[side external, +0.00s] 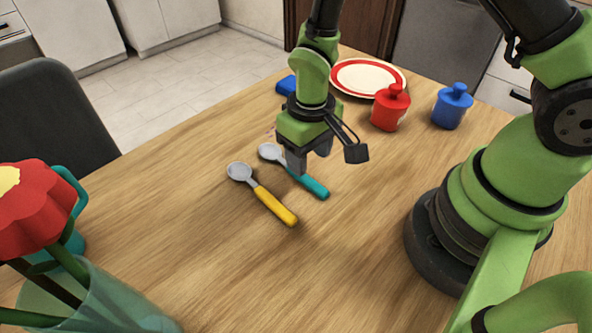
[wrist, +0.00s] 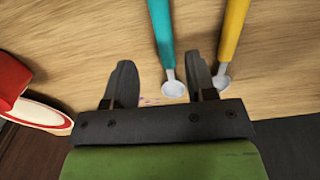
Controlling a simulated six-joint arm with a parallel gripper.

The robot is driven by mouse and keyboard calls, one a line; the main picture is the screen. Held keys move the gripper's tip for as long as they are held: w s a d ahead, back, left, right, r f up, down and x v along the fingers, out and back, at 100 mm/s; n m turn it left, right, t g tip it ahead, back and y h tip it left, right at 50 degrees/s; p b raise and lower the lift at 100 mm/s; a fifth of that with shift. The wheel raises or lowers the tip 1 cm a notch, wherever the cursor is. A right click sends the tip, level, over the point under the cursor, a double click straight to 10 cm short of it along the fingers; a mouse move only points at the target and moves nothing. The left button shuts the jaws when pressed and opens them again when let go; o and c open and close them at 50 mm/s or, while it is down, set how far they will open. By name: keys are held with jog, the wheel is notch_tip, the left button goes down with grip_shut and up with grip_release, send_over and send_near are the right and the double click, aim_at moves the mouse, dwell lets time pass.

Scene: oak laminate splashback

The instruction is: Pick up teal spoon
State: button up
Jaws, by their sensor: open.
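The teal spoon (side external: 312,187) lies on the table with its grey bowl toward the back left and its teal handle toward the front right. My gripper (side external: 309,158) is over it, pointing down, and one finger hides the spoon's middle. In the wrist view my gripper (wrist: 160,64) is open, with the teal handle (wrist: 160,30) and grey bowl showing between the fingers, nearer the right finger. Nothing is held. The exact height of the fingertips above the table is hard to tell.
A yellow spoon (side external: 272,203) lies close beside the teal one; its bowl is just outside the right finger in the wrist view (wrist: 221,82). Behind are a red pot (side external: 390,108), blue pot (side external: 452,106), red-banded plate (side external: 350,91) and blue object (side external: 287,85). A flower vase (side external: 95,303) stands front left.

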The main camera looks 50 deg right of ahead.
jog(key=f, duration=0.4)
jog(key=shift+w+a+f, duration=0.1)
jog(key=shift+a+f, duration=0.2)
jog(key=shift+f, duration=0.1)
grip_shut()
jog(key=shift+r, duration=0.1)
